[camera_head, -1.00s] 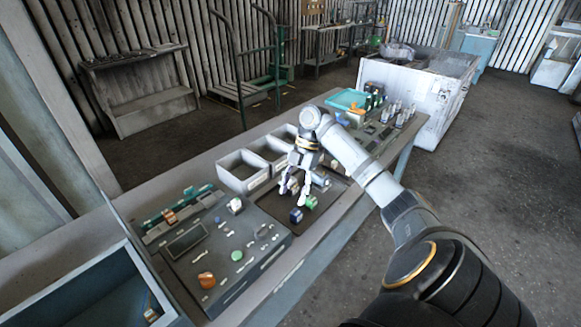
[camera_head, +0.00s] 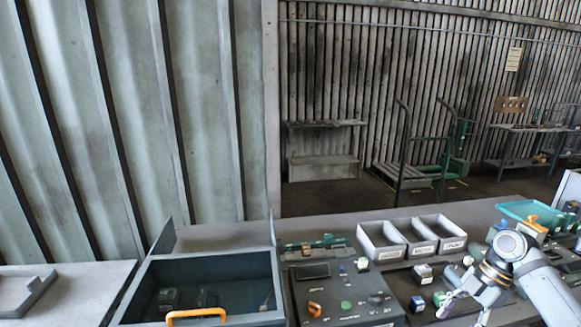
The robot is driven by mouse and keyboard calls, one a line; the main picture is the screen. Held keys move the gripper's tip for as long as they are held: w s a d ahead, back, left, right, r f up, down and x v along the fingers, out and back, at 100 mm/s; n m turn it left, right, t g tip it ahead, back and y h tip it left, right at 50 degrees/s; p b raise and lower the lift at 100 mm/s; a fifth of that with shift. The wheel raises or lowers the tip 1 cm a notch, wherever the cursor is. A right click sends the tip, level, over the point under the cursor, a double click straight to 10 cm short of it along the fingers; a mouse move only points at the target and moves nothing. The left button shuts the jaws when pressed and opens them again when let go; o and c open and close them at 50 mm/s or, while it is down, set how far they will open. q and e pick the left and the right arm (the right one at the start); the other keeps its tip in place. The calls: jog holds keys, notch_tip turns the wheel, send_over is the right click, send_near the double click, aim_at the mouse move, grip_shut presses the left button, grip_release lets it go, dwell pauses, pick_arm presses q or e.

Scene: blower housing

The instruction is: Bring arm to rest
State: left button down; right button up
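My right arm comes in from the right edge. Its gripper (camera_head: 463,311) points down over the dark work area at the right of the bench. Its pale fingers stand apart with nothing visible between them. Small blocks lie near it: a white-topped dark block (camera_head: 423,274), a blue block (camera_head: 417,303) and a green block (camera_head: 439,299). My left gripper is not in view.
Three white bins (camera_head: 382,241) stand behind the work area. A control panel (camera_head: 330,283) with an orange and a green knob lies left of it. A dark open box (camera_head: 150,275) with an orange handle (camera_head: 196,314) is further left. A teal tray (camera_head: 520,209) sits at right.

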jog(key=s+a+f+m+t+h, duration=0.1)
jog(key=s+a+f+m, duration=0.3)
jog(key=a+f, duration=0.35)
jog(key=s+a+f+m+h, duration=0.2)
jog(key=s+a+f+m, duration=0.15)
jog(key=a+f, duration=0.35)
jog(key=s+a+r+m+t+h, duration=0.2)
jog(key=s+a+m+t, duration=0.1)
jog(key=s+m, duration=0.65)
notch_tip(320, 180, down, 24)
jog(key=d+m+g, duration=0.1)
jog(key=d, duration=0.1)
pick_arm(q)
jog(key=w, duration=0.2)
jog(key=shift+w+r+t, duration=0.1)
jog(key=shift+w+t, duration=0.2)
pick_arm(e)
jog(key=s+d+f+g, duration=0.1)
jog(key=s+d+f, duration=0.1)
jog(key=s+f, duration=1.7)
jog(key=shift+s+m, duration=0.25)
jog(key=shift+m, duration=0.05)
jog(key=shift+f, duration=0.1)
